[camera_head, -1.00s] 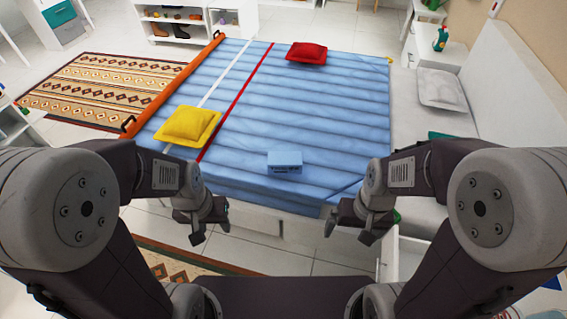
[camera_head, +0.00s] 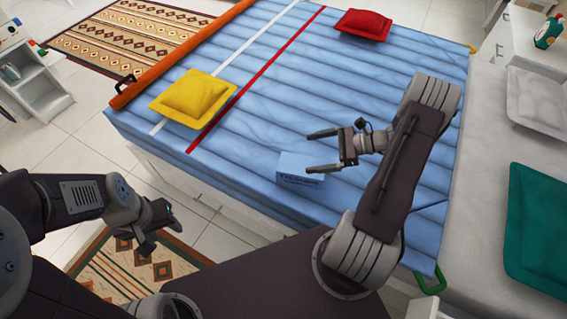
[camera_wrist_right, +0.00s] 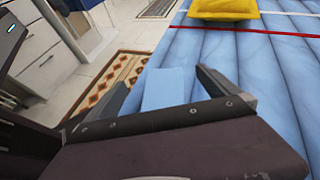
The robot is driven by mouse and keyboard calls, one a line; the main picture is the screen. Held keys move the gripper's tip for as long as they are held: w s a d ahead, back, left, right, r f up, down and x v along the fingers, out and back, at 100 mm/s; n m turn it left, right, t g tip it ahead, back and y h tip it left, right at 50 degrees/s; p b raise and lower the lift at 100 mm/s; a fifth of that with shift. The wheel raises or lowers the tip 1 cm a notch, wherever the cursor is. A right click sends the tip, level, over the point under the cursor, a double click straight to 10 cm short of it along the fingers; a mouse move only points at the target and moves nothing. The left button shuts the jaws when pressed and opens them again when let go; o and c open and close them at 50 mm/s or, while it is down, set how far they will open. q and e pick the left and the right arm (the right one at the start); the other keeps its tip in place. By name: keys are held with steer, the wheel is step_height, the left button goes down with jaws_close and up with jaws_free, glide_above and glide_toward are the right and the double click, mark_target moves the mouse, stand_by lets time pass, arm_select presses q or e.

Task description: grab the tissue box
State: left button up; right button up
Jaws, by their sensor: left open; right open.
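The light blue tissue box (camera_head: 300,169) sits on the near part of the blue quilted bed (camera_head: 262,133). My right gripper (camera_head: 310,151) is open and empty, reaching over the bed at the box. Its lower finger overlaps the box in the head view; contact is unclear. In the right wrist view, the box (camera_wrist_right: 168,88) shows between the two spread fingers of my right gripper (camera_wrist_right: 161,79), partly hidden by the gripper body. My left gripper (camera_head: 162,237) is open and empty, low over the floor left of the bed.
A yellow cushion (camera_head: 194,97) and a red cushion (camera_head: 363,24) lie on the bed. An orange roll (camera_head: 178,55) runs along the left edge. A green cushion (camera_head: 538,225) lies on the grey seat at right. The bed around the box is mostly clear.

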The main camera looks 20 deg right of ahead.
mark_target(302, 165)
steer(key=shift+m+t, duration=0.5)
steer(key=shift+m, duration=0.2)
steer(key=f, duration=0.1)
steer(key=s+d+f, duration=0.1)
steer(key=f, duration=0.1)
steer(key=d+f+b, duration=0.1)
steer(key=shift+s+f, duration=0.2)
steer(key=shift+s, duration=0.2)
steer(key=shift+s+d+f+m+t+h, duration=0.1)
steer(key=shift+s+d+m+t+h, duration=0.15)
steer(key=shift+s, duration=0.3)
steer(key=shift+s+d+f+m+t+h, duration=0.15)
steer(key=shift+s+d, duration=0.15)
steer(key=shift+s, duration=0.2)
steer(key=b+x, duration=0.1)
steer(key=x, duration=0.2)
steer(key=shift+w+f, duration=0.1)
steer(key=shift+w, duration=0.1)
steer(key=b+x, duration=0.1)
steer(key=x, duration=0.4)
steer(key=shift+w+a+b, duration=0.35)
steer(key=shift+b, duration=0.05)
arm_select(q)
steer(key=f, duration=0.5)
steer(key=shift+s+a+f, duration=0.1)
steer(key=shift+s+a, duration=0.15)
steer(key=shift+s, duration=0.1)
arm_select(e)
steer(key=c, duration=1.7)
steer(key=shift+r, duration=0.25)
